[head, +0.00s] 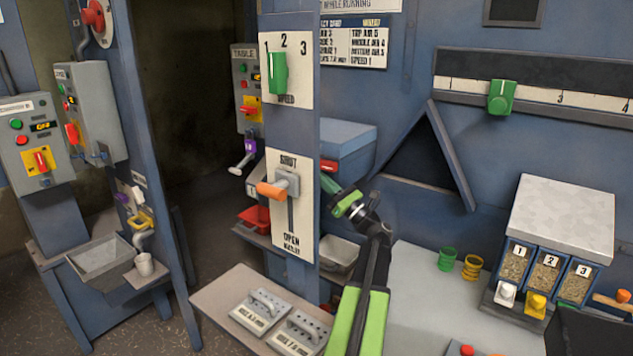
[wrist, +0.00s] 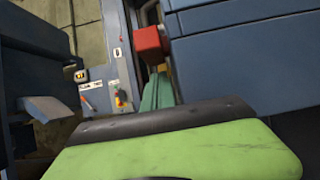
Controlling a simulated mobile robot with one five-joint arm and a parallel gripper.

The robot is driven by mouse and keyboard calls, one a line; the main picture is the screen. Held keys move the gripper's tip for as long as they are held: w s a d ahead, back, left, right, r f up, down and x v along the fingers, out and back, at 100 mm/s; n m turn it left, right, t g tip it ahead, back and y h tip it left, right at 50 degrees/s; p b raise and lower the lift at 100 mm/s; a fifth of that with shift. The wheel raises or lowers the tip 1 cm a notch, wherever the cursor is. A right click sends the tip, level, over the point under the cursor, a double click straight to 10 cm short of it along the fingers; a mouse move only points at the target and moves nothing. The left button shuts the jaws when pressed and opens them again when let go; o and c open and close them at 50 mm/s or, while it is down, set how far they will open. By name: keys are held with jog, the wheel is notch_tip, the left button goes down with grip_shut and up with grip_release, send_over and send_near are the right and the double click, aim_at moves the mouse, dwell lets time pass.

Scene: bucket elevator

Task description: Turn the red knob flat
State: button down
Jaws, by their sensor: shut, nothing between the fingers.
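A red block-like part (head: 328,166), possibly the red knob, shows at the front of a blue-grey box behind the column. In the wrist view a red block (wrist: 150,42) stands out beside a blue panel. My gripper (head: 326,180) is shut and empty just below the red part, its tip partly hidden by the column. In the wrist view its teal fingers (wrist: 157,85) point up at the red block; I cannot tell whether they touch. Other red knobs show on the left control box (head: 41,160), the neighbouring box (head: 72,134) and the box marked TABLE (head: 249,111).
The column with a green speed knob (head: 278,72) and an orange-tipped lever (head: 273,189) stands left of my arm. A bench with metal weights (head: 259,311) lies below. Numbered bins (head: 550,262) and green and yellow rings (head: 447,258) stand at right.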

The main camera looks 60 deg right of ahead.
dwell(0.3)
jog(key=b+v, duration=0.9)
jog(key=v, duration=0.8)
jog(key=shift+s, duration=0.3)
